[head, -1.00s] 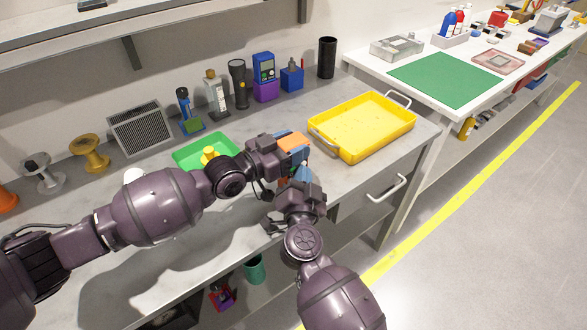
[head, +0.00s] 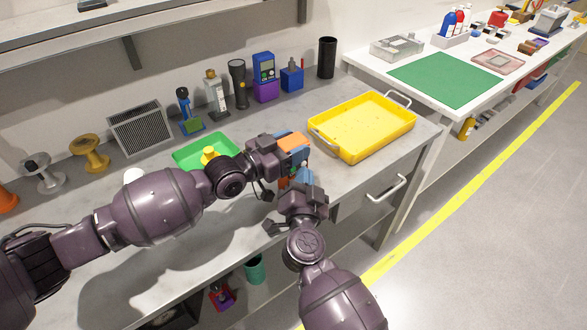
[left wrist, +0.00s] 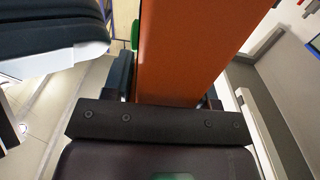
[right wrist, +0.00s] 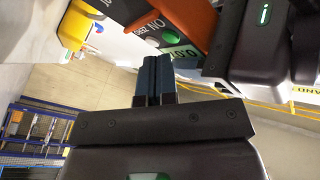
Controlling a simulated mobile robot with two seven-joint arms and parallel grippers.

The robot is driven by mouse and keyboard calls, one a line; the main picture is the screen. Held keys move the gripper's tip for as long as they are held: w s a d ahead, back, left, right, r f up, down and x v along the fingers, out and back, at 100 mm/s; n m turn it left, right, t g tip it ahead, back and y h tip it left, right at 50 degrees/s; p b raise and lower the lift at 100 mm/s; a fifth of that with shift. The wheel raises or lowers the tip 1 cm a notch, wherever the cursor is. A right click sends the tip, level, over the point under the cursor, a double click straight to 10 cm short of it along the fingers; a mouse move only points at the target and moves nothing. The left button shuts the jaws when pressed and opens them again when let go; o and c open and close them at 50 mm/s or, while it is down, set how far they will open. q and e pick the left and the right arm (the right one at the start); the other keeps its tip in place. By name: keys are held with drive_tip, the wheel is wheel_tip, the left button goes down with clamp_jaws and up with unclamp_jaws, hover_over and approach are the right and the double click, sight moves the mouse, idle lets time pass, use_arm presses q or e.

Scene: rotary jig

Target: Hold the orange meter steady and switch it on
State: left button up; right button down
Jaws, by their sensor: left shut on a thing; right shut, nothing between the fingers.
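The orange meter (head: 293,141) is in my left gripper (head: 288,158), in front of the bench. In the left wrist view the meter's orange body (left wrist: 190,45) fills the space between the fingers. In the right wrist view the meter (right wrist: 188,15) shows a dark face with a green round button (right wrist: 170,38), an upside-down "ON" label and a lit green display (right wrist: 182,53) with digits. My right gripper (head: 303,178) is shut and empty. Its fingertips (right wrist: 153,60) are close to the button; I cannot tell whether they touch the face.
A yellow tray (head: 320,142) stands on the bench to the right. A green tray (head: 184,154) holding a yellow piece lies to the left. Several tools and a grey vent box (head: 140,128) line the wall.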

drive_tip(key=shift+s+d, duration=0.15)
drive_tip(key=shift+s, duration=0.1)
drive_tip(key=s+d, duration=0.1)
drive_tip(key=s, duration=0.1)
drive_tip(key=s+d, duration=0.2)
idle(0.7)
use_arm(q)
drive_tip(key=o, duration=1.1)
